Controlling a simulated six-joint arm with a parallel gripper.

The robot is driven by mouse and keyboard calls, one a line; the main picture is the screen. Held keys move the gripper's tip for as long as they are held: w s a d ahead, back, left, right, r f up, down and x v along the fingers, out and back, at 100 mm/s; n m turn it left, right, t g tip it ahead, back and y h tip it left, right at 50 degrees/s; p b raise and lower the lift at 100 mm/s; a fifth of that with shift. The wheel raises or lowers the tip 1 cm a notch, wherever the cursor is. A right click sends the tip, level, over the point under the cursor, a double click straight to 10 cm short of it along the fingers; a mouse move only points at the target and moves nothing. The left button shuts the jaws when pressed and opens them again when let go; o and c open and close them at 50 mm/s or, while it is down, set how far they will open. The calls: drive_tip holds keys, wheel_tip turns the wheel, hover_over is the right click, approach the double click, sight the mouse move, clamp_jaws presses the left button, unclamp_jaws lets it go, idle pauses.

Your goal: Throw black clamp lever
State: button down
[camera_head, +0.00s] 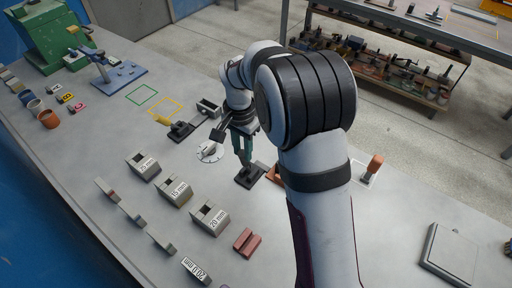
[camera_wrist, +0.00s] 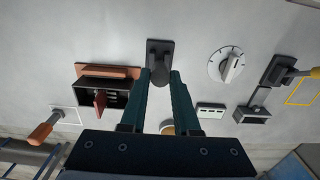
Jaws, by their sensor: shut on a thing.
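The black clamp lever stands on a dark base plate fixed to the table, and its base (camera_head: 250,178) shows just below my gripper (camera_head: 245,161) in the head view. In the wrist view the black clamp lever (camera_wrist: 159,50) lies at the top centre, between the tips of my gripper's green fingers (camera_wrist: 160,78). The fingers are shut on its upright part. The fingers hide part of the lever in the head view, so its exact tilt is hard to tell.
Close by are a white dial (camera_wrist: 228,66), a dark box with an orange flap (camera_wrist: 100,95), a yellow-handled clamp (camera_head: 180,130) and an orange-handled lever (camera_head: 374,165). Labelled grey blocks (camera_head: 176,192) stand at the front left.

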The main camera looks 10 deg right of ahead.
drive_tip(key=shift+s+a, duration=0.1)
drive_tip(key=shift+a, duration=0.1)
drive_tip(key=shift+s+a+f, duration=0.2)
drive_tip(key=shift+s+a, duration=0.3)
drive_tip(key=shift+s, duration=0.05)
drive_tip(key=shift+s+a, duration=0.1)
idle(0.3)
drive_tip(key=shift+s+a+f, duration=0.25)
drive_tip(key=shift+s+a, duration=0.15)
drive_tip(key=shift+a, duration=0.05)
drive_tip(key=c, duration=0.6)
unclamp_jaws()
drive_tip(key=shift+s+f, duration=0.1)
drive_tip(key=shift+c, duration=0.2)
